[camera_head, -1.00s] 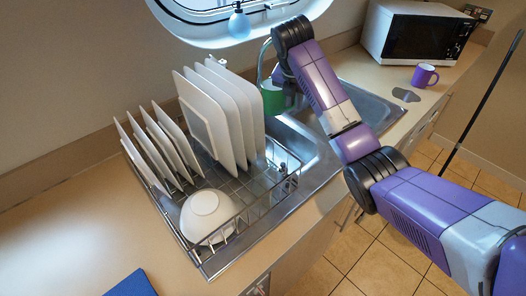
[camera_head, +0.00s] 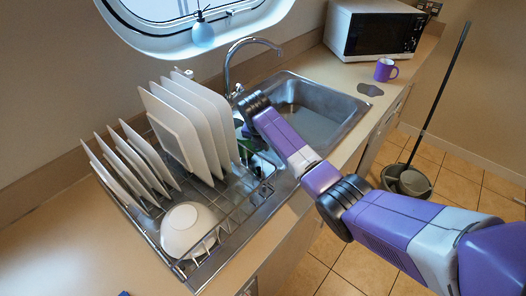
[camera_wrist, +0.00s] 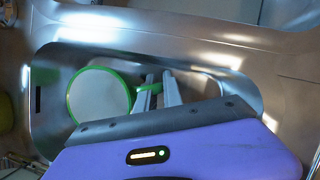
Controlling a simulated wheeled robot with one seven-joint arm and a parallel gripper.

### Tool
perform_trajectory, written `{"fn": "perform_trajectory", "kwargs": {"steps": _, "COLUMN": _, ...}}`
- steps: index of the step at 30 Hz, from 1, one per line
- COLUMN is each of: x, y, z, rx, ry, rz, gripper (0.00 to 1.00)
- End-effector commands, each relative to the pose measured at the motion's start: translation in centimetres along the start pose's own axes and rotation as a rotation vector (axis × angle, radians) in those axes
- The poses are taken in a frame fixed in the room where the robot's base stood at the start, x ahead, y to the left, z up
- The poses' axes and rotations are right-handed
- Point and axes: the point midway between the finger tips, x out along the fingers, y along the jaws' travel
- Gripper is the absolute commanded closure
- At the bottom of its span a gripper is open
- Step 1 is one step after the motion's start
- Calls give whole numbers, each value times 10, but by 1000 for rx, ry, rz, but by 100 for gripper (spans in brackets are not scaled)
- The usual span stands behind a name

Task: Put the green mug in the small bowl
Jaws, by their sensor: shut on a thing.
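The green mug (camera_wrist: 100,100) shows in the wrist view from above, with a green rim and a pale inside. My gripper (camera_wrist: 158,82) is shut on its handle side. The mug is over or inside a small steel sink bowl (camera_wrist: 52,72); I cannot tell whether it touches the bottom. In the head view my gripper (camera_head: 254,148) is low beside the right end of the dish rack, and my arm hides most of the mug and the small bowl.
The dish rack (camera_head: 222,222) holds several upright plates and a white dish (camera_head: 188,228). The larger sink basin (camera_head: 312,110) looks empty, with a tap (camera_head: 229,70) behind it. A purple mug (camera_head: 385,70) and a microwave (camera_head: 378,35) stand at the right.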

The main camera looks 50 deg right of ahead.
Motion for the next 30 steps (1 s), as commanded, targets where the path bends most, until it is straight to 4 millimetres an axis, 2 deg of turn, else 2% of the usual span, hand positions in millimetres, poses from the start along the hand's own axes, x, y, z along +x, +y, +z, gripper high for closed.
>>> {"fn": "perform_trajectory", "kwargs": {"steps": 3, "x": 17, "y": -1, "z": -8, "rx": -1, "ry": 2, "rz": -2, "gripper": 100}}
{"fn": "perform_trajectory", "kwargs": {"steps": 6, "x": 26, "y": -1, "z": -11, "rx": -1, "ry": 0, "rz": -1, "gripper": 100}}
{"fn": "perform_trajectory", "kwargs": {"steps": 18, "x": 30, "y": -1, "z": -13, "rx": 0, "ry": -1, "rz": 1, "gripper": 100}}
{"fn": "perform_trajectory", "kwargs": {"steps": 19, "x": 30, "y": -1, "z": -13, "rx": 0, "ry": 0, "rz": 0, "gripper": 83}}
{"fn": "perform_trajectory", "kwargs": {"steps": 21, "x": 30, "y": -1, "z": -13, "rx": 0, "ry": 1, "rz": -1, "gripper": 69}}
{"fn": "perform_trajectory", "kwargs": {"steps": 30, "x": 29, "y": -1, "z": -13, "rx": 0, "ry": 0, "rz": 0, "gripper": 67}}
